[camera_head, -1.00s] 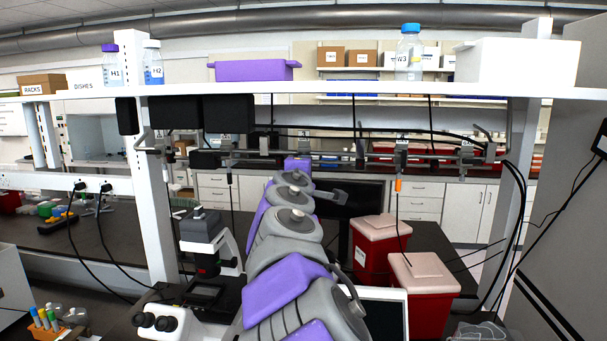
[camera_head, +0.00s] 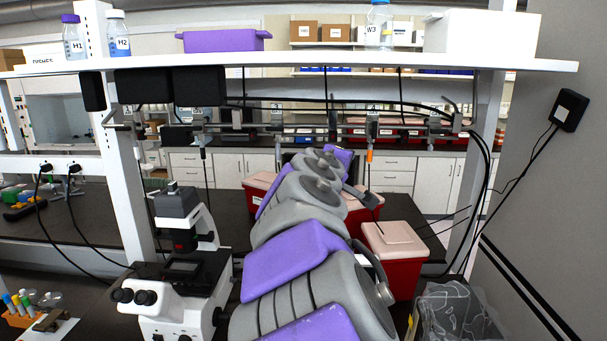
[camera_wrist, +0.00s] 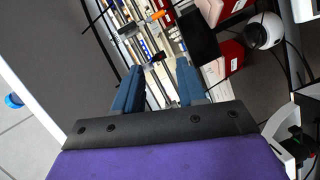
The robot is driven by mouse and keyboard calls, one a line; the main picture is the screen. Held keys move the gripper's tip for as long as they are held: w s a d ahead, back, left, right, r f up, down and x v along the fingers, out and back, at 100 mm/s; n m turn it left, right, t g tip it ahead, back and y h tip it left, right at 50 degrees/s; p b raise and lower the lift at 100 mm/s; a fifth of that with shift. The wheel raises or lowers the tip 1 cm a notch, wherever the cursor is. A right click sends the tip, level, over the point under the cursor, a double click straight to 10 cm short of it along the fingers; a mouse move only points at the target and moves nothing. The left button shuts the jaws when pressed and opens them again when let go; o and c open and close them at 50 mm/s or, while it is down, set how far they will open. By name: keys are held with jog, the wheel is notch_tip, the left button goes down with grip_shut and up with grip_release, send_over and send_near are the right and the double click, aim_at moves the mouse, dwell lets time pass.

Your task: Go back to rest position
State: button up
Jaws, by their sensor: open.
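My gripper (camera_wrist: 158,88) shows in the wrist view with its two blue fingers apart and nothing between them. In the head view my purple and grey arm stretches away from me over the bench, and its far end is hidden behind its own links. The hanging rail (camera_head: 290,130) with tools and cables runs beyond the arm, under the shelf. An orange-tipped tool (camera_head: 370,155) hangs from it to the right of the arm, and something orange also shows in the wrist view.
A microscope (camera_head: 178,265) stands close on the left of my arm. Red bins with pale lids (camera_head: 393,240) stand on its right. A white shelf (camera_head: 300,61) with bottles spans above. A clear-lined bin (camera_head: 455,312) is at the lower right, by the grey wall (camera_head: 550,220).

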jog(key=s+d+f+m+g, duration=0.8)
jog(key=s+d+f, duration=0.7)
jog(key=s+f, duration=0.3)
jog(key=s+a+f+m+g+y, duration=0.1)
jog(key=s+f, duration=0.4)
jog(key=s, duration=0.5)
jog(key=s+a+f+m+g+y+b, duration=0.1)
jog(key=s+a+f+g, duration=0.3)
jog(key=s, duration=0.6)
jog(key=s+a+f+m+g+y+b, duration=0.1)
jog(key=s+a+f+g+y, duration=0.2)
jog(key=s+f, duration=0.5)
jog(key=shift+s+g, duration=0.3)
jog(key=shift+s, duration=0.85)
